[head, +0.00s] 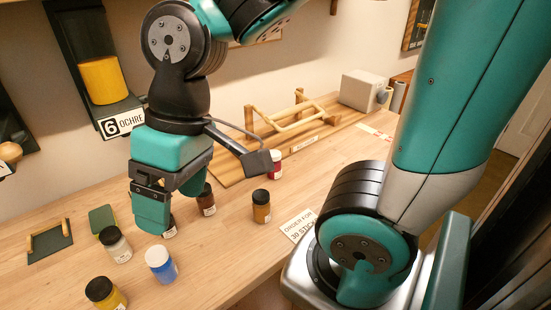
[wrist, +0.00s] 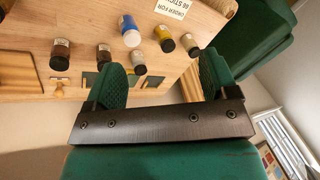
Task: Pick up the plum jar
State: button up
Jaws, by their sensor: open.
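I cannot tell for sure which jar is the plum one. A dark reddish-brown jar (head: 206,201) stands just right of my gripper (head: 153,215) in the head view. Another dark-lidded jar (head: 169,226) is mostly hidden behind my fingers, so its colour is unclear. In the wrist view a dark brown jar (wrist: 60,54) stands at the left, and a smaller dark jar (wrist: 103,54) stands near the left finger. My gripper (wrist: 161,76) also shows there, with its fingers apart and nothing held between them.
A blue jar (head: 161,263), a cream jar (head: 116,245) and a yellow jar (head: 105,293) stand at the front left. An ochre jar (head: 261,207) and a red jar (head: 275,165) stand to the right. A wooden rack (head: 250,122) is behind. Bare table lies around the ochre jar.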

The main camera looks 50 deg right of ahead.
jog(key=w+d+m+h, duration=0.1)
jog(key=w+d+m, duration=0.7)
jog(key=w+d, duration=0.2)
jog(key=m+h+p, duration=0.1)
jog(key=m+h, duration=0.2)
jog(key=m, duration=1.1)
send_over(274, 153)
notch_tip(274, 153, down, 5)
jog(key=shift+m, duration=0.3)
notch_tip(274, 153, down, 12)
jog(key=p, duration=0.3)
jog(key=shift+s+r, duration=0.1)
jog(key=shift+r, duration=0.15)
jog(key=shift+f+p, duration=1.05)
jog(key=shift+f, duration=1.75)
jog(key=c, duration=1)
jog(key=shift+c, duration=0.2)
